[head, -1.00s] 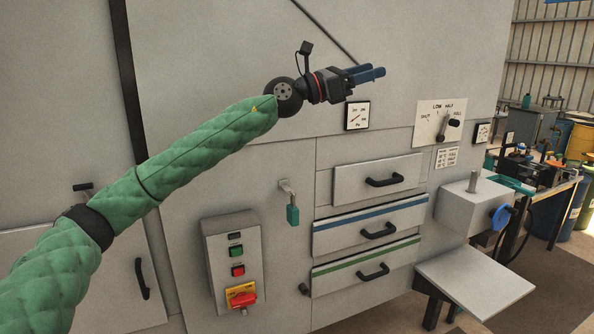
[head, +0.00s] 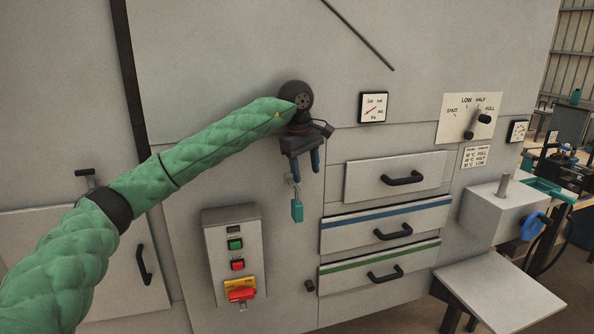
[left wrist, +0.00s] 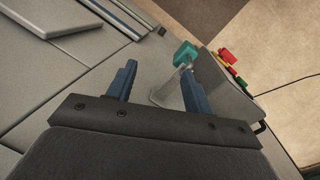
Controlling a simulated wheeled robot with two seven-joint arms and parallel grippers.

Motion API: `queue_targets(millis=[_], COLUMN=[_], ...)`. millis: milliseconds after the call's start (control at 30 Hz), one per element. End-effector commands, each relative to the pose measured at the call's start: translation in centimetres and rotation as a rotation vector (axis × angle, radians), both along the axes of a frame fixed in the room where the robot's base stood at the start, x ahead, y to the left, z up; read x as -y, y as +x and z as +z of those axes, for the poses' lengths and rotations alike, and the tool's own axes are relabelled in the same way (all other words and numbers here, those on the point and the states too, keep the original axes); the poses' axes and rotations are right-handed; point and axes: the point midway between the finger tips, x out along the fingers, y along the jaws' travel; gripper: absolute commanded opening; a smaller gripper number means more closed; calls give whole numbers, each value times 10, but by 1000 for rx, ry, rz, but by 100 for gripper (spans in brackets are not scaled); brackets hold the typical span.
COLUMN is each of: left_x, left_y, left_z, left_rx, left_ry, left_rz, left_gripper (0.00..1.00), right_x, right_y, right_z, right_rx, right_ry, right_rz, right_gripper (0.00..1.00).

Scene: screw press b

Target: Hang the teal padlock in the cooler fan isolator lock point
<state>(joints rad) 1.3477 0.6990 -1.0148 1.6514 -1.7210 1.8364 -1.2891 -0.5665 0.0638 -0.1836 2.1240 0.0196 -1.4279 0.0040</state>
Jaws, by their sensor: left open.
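The teal padlock (head: 297,211) hangs from a small bracket (head: 291,180) on the grey cabinet front. It also shows in the left wrist view (left wrist: 185,53), with the bracket (left wrist: 165,92) beyond and between the fingers. My left gripper (head: 306,172) points down just above the padlock, open, with its blue fingers to either side of the bracket and nothing held. The isolator box (head: 234,258) stands lower left of the padlock, with a green button, a red button and a red handle on a yellow plate (head: 240,291). My right gripper is not in view.
Drawers (head: 386,228) with black handles stick out right of the padlock. A grey box with a blue wheel (head: 535,225) and a plate (head: 497,287) jut out at the right. A dial panel (head: 470,118) is at upper right. The wall between padlock and isolator box is clear.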

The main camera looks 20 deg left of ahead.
Motion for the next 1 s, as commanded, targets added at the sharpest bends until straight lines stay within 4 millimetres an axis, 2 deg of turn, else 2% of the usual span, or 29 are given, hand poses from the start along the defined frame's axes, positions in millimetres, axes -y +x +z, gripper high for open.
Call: queue_targets(millis=[100, 200, 467, 1000], left_x=[-16, -23, -22, -22], left_y=[-13, -19, -19, -19], left_z=[-2, -2, -7, -62], left_rx=[-60, -92, -88, -88], left_ry=[88, 129, 128, 126], left_rz=[-75, -140, -192, -188], left_gripper=[52, 52, 52, 52], right_x=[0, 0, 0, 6], right_y=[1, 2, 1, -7], right_z=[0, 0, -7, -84], right_rx=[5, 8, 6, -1], right_ry=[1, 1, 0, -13], right_rz=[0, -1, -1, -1], right_gripper=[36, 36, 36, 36])
